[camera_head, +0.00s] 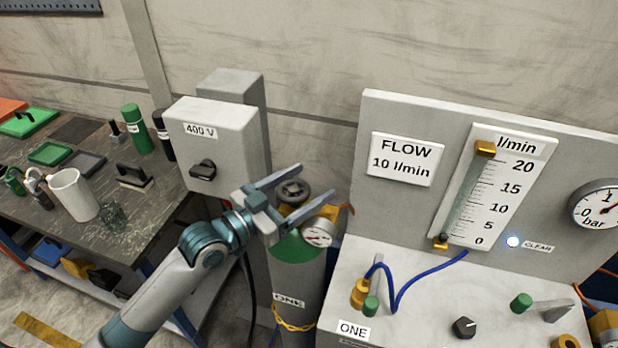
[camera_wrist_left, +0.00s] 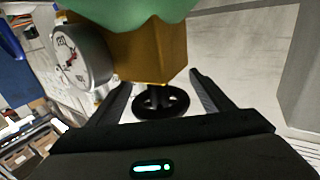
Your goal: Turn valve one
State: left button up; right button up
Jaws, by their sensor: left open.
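A gas cylinder labelled ONE (camera_head: 296,276) stands in the middle, with a green shoulder and a chain around it. On its top is a brass valve with a dark round handwheel (camera_head: 293,189). A round pressure gauge (camera_head: 318,232) sits at the valve's side. My left gripper (camera_head: 316,181) is open, with its fingers either side of the handwheel in the head view. In the left wrist view the black handwheel (camera_wrist_left: 160,101) lies between the open fingers (camera_wrist_left: 160,80), in front of the brass valve body (camera_wrist_left: 152,52). Contact cannot be told. My right gripper is out of view.
A grey 400 V switch box (camera_head: 215,140) stands close behind left of the gripper. A flow panel (camera_head: 400,215) with a blue hose (camera_head: 415,276) is on the right. A dark workbench (camera_head: 130,200) with a white mug (camera_head: 73,195) is on the left.

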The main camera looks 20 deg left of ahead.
pick_arm(q)
jog(key=shift+w+d, duration=0.25)
jog(key=shift+w, duration=0.1)
jog(key=c, duration=1.1)
jog(key=shift+o, duration=0.2)
jog(key=shift+d+f+m+g+h+b, duration=0.1)
jog(key=shift+m+g+h+b, duration=0.4)
jog(key=shift+b, duration=0.4)
jog(key=shift+s+d+m+h+b, duration=0.1)
jog(key=shift+s+m+h+b, duration=0.05)
jog(key=shift+m+h+b, duration=0.3)
jog(key=o, duration=1.1)
jog(key=shift+c, duration=0.2)
jog(key=shift+s, duration=0.1)
